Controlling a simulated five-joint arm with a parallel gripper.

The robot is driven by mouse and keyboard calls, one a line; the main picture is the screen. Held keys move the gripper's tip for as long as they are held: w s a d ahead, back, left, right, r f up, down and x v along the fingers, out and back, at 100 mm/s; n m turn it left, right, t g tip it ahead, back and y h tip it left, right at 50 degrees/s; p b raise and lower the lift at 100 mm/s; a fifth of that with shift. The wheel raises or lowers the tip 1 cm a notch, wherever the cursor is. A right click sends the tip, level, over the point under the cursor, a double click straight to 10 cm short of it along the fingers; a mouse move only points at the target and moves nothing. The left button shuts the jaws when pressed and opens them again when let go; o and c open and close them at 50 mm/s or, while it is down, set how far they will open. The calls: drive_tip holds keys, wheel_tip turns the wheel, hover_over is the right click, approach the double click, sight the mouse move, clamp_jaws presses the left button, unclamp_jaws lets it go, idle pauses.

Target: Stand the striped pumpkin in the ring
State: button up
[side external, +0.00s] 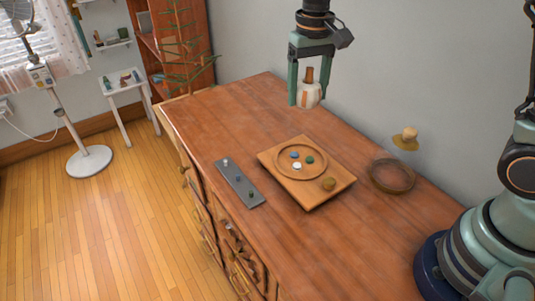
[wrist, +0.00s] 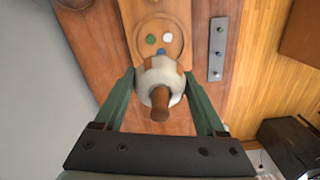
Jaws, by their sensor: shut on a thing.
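The striped pumpkin (side external: 309,94) is white with orange stripes and a brown stem. My gripper (side external: 308,92) is shut on it and holds it high above the table, stem up. In the wrist view the pumpkin (wrist: 160,84) sits between the two green fingers of my gripper (wrist: 160,78), its stem toward the camera. A round raised wooden ring (side external: 279,168) lies on a square wooden board (side external: 309,199), with blue, green and white pieces inside it. A separate brown ring (side external: 374,186) stands on the table to the right. I cannot tell which ring is meant.
A grey strip with several small knobs (side external: 240,184) lies left of the board. A knobbed brown disc (side external: 406,141) shows above the right ring. The wooden tabletop (side external: 220,120) is clear at the far left.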

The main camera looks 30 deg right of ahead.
sight(301, 161)
wheel_tip(301, 161, down, 17)
drive_tip(key=shift+r, duration=0.15)
clamp_jaws()
drive_tip(key=o, duration=1.6)
unclamp_jaws()
drive_tip(key=shift+c, duration=0.2)
wheel_tip(301, 161, up, 12)
drive_tip(key=s+d+r+n+t, duration=0.1)
drive_tip(key=s+d+r+t, duration=0.1)
drive_tip(key=s+r, duration=0.3)
drive_tip(key=s+d+r+n+t, duration=0.1)
drive_tip(key=s+d+r+t, duration=0.2)
drive_tip(key=s, duration=0.5)
drive_tip(key=shift+d+r+n+t, duration=0.3)
drive_tip(key=shift+d+r, duration=0.45)
drive_tip(key=shift+r, duration=0.1)
